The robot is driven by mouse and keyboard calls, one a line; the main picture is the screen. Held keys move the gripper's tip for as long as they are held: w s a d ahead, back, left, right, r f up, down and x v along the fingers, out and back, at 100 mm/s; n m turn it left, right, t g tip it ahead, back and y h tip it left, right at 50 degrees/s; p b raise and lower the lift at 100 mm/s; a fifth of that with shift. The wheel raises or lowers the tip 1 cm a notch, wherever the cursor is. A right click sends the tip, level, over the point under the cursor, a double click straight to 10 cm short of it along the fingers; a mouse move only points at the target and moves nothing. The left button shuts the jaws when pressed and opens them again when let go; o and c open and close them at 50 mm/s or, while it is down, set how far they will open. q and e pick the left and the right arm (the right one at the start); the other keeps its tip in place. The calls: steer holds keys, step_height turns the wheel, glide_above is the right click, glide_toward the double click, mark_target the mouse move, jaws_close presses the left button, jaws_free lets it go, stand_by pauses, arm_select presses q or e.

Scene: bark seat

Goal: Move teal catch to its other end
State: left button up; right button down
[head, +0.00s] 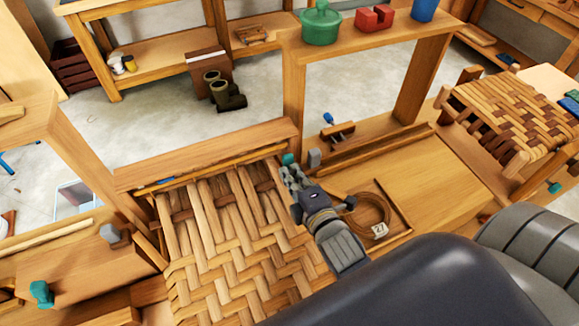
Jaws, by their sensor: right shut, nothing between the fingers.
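A small teal catch (289,159) shows at the back right corner of the woven bark seat (235,235), by the end of the wooden rail. My right gripper (289,176) is shut and empty, its fingertips just in front of the teal catch; whether they touch it I cannot tell. Another teal piece (41,293) stands on the wood at the lower left, and a third teal piece (554,188) shows at the right edge. My left gripper is not in view.
A grey block (314,158) stands just right of the catch; another grey block (109,233) sits at left. A coil tagged 27 (372,213) lies in a tray right of my gripper. A wooden shelf frame (293,95) rises behind. A second woven seat (515,112) stands at right.

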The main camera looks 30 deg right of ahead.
mark_target(284, 160)
steer(key=shift+x, duration=0.75)
steer(key=shift+w+r+p, duration=0.25)
steer(key=shift+w+p, duration=0.55)
steer(key=shift+p, duration=0.25)
steer(key=shift+r, duration=0.15)
